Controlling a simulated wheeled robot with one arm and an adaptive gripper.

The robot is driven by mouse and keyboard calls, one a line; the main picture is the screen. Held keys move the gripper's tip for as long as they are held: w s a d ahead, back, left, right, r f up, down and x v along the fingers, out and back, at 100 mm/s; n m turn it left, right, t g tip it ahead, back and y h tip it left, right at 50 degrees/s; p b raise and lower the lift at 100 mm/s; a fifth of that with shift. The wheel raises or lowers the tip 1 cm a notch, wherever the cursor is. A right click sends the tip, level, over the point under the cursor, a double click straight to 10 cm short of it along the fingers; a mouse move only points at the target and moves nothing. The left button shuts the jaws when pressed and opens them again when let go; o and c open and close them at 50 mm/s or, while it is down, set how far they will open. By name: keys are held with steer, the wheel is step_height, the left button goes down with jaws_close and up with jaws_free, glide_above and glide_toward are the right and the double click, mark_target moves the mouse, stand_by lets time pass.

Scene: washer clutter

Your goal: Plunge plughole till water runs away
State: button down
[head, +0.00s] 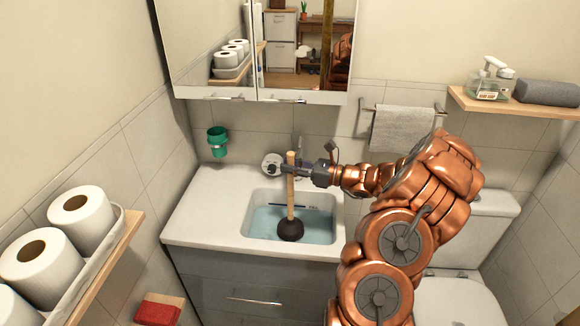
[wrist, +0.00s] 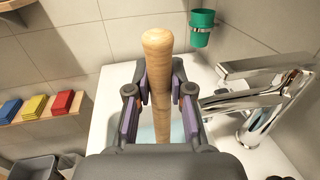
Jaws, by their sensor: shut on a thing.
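The plunger has a wooden handle (head: 291,190) and a dark rubber cup (head: 290,229). It stands nearly upright in the sink basin (head: 322,238), which holds bluish water (head: 263,224). The cup is at the bottom of the basin, partly in the water. The plughole is not visible, and I cannot tell whether the cup covers it. My gripper (head: 282,170) is shut on the upper handle; the wrist view shows the handle (wrist: 158,60) between both fingers. The chrome faucet (wrist: 262,95) is to the right of the handle in the wrist view.
A thin blue item (head: 315,207) lies at the basin's back. A green cup (head: 217,142) hangs on the wall. A mirror cabinet (head: 215,50) is above. Toilet rolls (head: 80,215) sit on a left shelf; a toilet (head: 460,300) is at right. The left counter (head: 205,210) is clear.

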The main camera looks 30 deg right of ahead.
steer(key=shift+r+p, duration=2.75)
steer(key=shift+r, duration=4.8)
